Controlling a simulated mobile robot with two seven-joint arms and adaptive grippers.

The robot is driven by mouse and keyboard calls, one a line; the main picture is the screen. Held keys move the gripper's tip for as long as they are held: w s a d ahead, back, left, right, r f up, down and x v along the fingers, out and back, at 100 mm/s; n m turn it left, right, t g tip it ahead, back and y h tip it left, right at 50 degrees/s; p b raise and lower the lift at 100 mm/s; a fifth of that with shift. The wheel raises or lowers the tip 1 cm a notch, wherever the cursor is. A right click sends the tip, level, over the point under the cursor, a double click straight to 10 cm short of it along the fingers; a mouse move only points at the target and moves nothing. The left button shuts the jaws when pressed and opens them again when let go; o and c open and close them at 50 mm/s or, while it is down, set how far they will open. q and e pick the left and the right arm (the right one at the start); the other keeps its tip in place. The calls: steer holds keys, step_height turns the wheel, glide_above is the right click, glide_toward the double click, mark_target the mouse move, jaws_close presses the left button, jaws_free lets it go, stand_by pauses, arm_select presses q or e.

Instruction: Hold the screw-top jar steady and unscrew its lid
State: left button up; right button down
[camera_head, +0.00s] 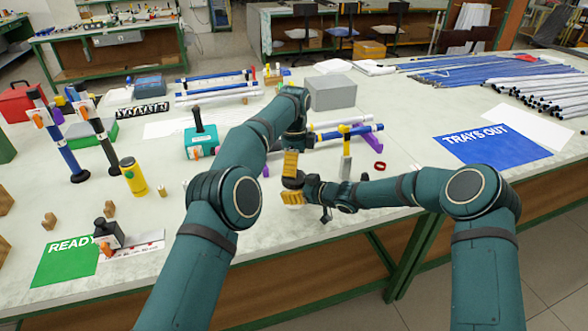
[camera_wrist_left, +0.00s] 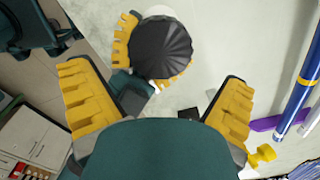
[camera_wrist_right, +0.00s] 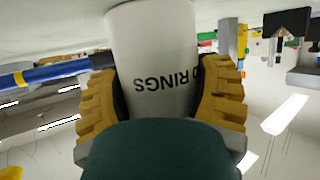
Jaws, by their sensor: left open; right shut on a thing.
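The screw-top jar (camera_wrist_right: 155,65) is white with "RINGS" lettering, upside down in the right wrist view. My right gripper (camera_wrist_right: 160,100) is shut around its sides, one yellow pad on each side. Its black ribbed lid (camera_wrist_left: 163,47) shows from above in the left wrist view, and in the head view (camera_head: 292,181) between the right gripper's yellow pads. My left gripper (camera_wrist_left: 158,105) is open and empty, with the lid just beyond its fingertips and not between them.
A red ring (camera_head: 379,166), a grey box (camera_head: 331,91) and a teal box (camera_head: 202,143) are nearby.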

mark_target(294, 190)
arm_select(q)
step_height(294, 190, up, 2)
steer(key=shift+m, duration=0.9)
steer(key=shift+a+r+m, duration=0.1)
steer(key=shift+r+m, duration=0.25)
steer(key=shift+m, duration=0.15)
steer(key=shift+f, duration=3.9)
steer(key=c, duration=1.2)
steer(key=shift+n, duration=1.7)
